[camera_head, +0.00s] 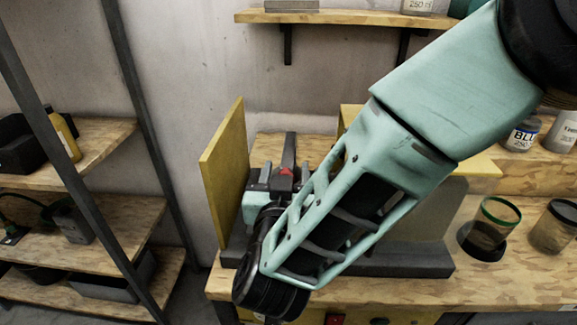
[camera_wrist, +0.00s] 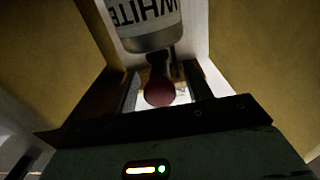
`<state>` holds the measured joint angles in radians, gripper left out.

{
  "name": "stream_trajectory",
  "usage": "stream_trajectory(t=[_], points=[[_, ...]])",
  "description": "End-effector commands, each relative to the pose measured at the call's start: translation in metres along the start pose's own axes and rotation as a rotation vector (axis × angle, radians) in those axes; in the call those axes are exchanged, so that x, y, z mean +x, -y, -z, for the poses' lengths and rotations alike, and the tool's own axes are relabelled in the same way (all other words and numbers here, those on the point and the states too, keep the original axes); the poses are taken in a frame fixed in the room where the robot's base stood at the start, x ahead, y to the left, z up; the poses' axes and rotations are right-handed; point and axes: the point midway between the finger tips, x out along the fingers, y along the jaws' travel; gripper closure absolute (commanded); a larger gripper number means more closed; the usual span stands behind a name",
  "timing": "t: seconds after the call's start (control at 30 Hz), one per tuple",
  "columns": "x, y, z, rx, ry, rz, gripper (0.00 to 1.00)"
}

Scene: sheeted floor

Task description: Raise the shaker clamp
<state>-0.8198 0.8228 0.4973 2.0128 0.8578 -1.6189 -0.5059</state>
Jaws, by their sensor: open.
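The shaker stands on the wooden bench, with a yellow side panel (camera_head: 225,165) and a dark grey base (camera_head: 410,262); my arm covers much of it. The clamp shows as a dark upright post (camera_head: 289,152) with a red knob (camera_head: 287,171). In the wrist view the round red knob (camera_wrist: 160,93) is seen end-on, below a can marked WHITE (camera_wrist: 148,22). My gripper (camera_wrist: 163,86) is open, with one finger on each side of the knob. I cannot tell whether the fingers touch it. The can is hidden in the head view.
Yellow panels (camera_wrist: 45,55) rise on both sides in the wrist view. A green-rimmed cup (camera_head: 491,224) and another container (camera_head: 556,228) stand at the bench's right. A wall shelf (camera_head: 345,17) is above, and a shelf rack (camera_head: 95,150) is at left.

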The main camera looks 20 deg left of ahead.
Motion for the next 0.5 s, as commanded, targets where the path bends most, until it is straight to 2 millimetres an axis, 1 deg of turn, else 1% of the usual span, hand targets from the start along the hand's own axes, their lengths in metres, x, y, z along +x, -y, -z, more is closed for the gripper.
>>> stream_trajectory(t=[0.3,0.33,0.37,0.4,0.5], points=[[0.0028,-0.0002,-0.0001,0.0,-0.001,0.0,0.5],[0.0028,-0.0002,-0.0001,0.0,-0.001,0.0,0.56],[0.0028,-0.0002,-0.0001,0.0,-0.001,0.0,0.64],[0.0027,-0.0002,-0.0001,0.0,-0.001,0.0,0.75],[0.0026,-0.0002,-0.0001,0.0,-0.001,0.0,1.0]])
